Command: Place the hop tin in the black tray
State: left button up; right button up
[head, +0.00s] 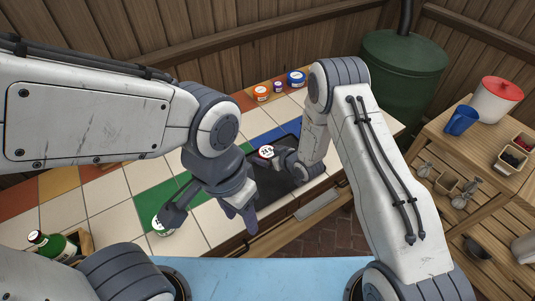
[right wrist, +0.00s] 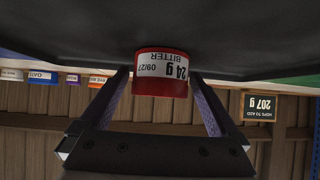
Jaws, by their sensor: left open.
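The hop tin (head: 266,151) is red with a white top and sits at the far left corner of the black tray (head: 276,187). In the right wrist view the tin (right wrist: 160,72) reads "24 g BITTER" upside down and appears against the dark tray surface (right wrist: 220,35). My right gripper (head: 279,157) is at the tin. Its fingers (right wrist: 161,75) stand on either side with a narrow gap showing, so it looks open around the tin. My left gripper (head: 207,218) is open and empty over the tiles, left of the tray.
A green and white tin (head: 160,225) is by my left gripper. Orange (head: 262,93), purple (head: 278,87) and blue (head: 296,79) tins stand at the back. A green bottle (head: 50,244) is at lower left. A wooden shelf with a blue jug (head: 462,120) is at right.

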jog(key=shift+r, duration=0.15)
jog(key=shift+r, duration=0.15)
jog(key=b+v, duration=0.2)
jog(key=v, duration=0.9)
jog(key=s+r+g+h, duration=0.3)
jog(key=s+r, duration=0.6)
jog(key=s, duration=0.5)
jog(key=s+r+g+h, duration=0.2)
jog(key=s+r+g, duration=0.4)
jog(key=s, duration=0.8)
notch_tip(320, 180, up, 4)
jog(key=shift+s+a+f+h, duration=0.1)
jog(key=shift+s+a+h, duration=0.25)
jog(key=shift+s+h, duration=0.05)
